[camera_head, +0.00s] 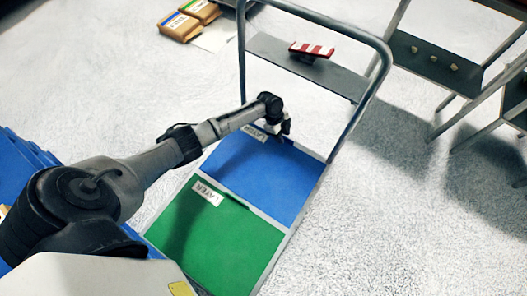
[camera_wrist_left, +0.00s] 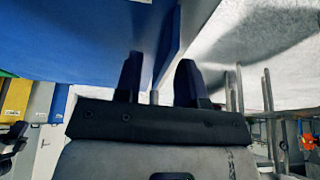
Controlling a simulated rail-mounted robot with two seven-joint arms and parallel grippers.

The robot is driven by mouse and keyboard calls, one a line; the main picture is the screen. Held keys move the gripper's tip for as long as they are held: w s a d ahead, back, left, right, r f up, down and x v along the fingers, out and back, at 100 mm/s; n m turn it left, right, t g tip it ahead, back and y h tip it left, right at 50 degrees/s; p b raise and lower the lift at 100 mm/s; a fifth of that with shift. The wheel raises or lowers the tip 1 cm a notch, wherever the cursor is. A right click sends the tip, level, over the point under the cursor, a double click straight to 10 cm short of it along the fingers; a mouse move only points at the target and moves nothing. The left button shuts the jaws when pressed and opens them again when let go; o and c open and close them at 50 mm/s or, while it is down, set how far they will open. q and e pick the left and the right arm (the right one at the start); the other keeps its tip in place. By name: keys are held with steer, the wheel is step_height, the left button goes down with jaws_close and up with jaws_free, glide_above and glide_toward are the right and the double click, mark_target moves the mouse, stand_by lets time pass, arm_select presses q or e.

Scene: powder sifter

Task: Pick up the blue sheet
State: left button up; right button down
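The blue sheet (camera_head: 262,178) lies on the trolley in the head view, with a white "LAYER" label at its far left corner. A similar green sheet (camera_head: 228,240) lies nearer, beside it. My left gripper (camera_head: 284,127) is at the far edge of the blue sheet, near the label. In the left wrist view, the two dark fingers of this gripper (camera_wrist_left: 160,75) stand apart, and the blue sheet (camera_wrist_left: 70,35) fills the upper left. Its edge runs down between the fingers; contact cannot be told. My right gripper is not in view.
Brown boxes (camera_head: 180,24) lie at the back left. Grey racks (camera_head: 435,62) stand at right. The floor between is clear.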

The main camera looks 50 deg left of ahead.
arm_select(q)
steer(key=shift+f, duration=0.1)
stand_by(0.3)
jaws_close()
